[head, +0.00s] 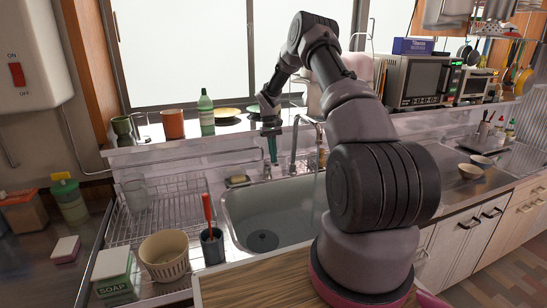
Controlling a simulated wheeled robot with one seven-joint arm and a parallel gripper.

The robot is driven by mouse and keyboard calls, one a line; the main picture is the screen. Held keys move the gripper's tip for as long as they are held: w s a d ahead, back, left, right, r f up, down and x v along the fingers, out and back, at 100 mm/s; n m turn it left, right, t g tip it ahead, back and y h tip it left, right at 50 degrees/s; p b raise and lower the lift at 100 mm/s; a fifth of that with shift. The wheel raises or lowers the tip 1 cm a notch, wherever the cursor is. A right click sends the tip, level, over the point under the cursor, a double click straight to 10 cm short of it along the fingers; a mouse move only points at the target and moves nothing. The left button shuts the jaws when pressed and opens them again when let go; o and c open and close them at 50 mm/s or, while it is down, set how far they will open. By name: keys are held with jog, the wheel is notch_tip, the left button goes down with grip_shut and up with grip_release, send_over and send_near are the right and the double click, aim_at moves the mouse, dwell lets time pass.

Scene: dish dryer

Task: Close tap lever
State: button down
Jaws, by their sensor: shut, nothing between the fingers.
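The metal tap (293,152) stands at the back edge of the sink (235,222), with its curved spout reaching to the right over the basin. A faint pale streak below the spout looks like running water. A short metal fitting (266,173) stands left of the spout; I cannot tell whether it is the lever. My gripper (272,158) points down, shut and empty, just above this fitting and left of the spout. Whether its tips touch the fitting is too small to tell.
A wire dish rack (127,222) stands left of the sink, with a beige basket (165,255) and a dark cup (212,246) holding a red-handled tool. A green bottle (206,112) and plates stand on the ledge behind. A microwave (412,80) is at the right.

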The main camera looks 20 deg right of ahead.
jog(key=shift+f, duration=0.1)
jog(key=shift+s+f, duration=0.5)
jog(key=shift+f, duration=0.25)
jog(key=shift+s+f, duration=0.45)
jog(key=shift+f, duration=0.25)
notch_tip(320, 180, up, 14)
jog(key=shift+w+r, duration=0.25)
notch_tip(320, 180, up, 12)
jog(key=t, duration=0.2)
send_over(275, 164)
jog(key=s+a, duration=0.3)
jog(key=s, duration=0.1)
jog(key=s+a+r+m+t, duration=0.2)
jog(key=s+a+r+t, duration=0.1)
jog(key=s+r, duration=0.65)
jog(key=s+a+r+m+t+y, duration=0.1)
jog(key=s+r+t, duration=0.1)
jog(key=s, duration=0.8)
jog(key=s+a+r+m+t+y, duration=0.1)
jog(key=s+a+r+t, duration=0.1)
jog(key=s, duration=0.8)
jog(key=shift+s+a+r+t, duration=0.3)
jog(key=shift+r+t, duration=0.1)
jog(key=shift+t, duration=0.5)
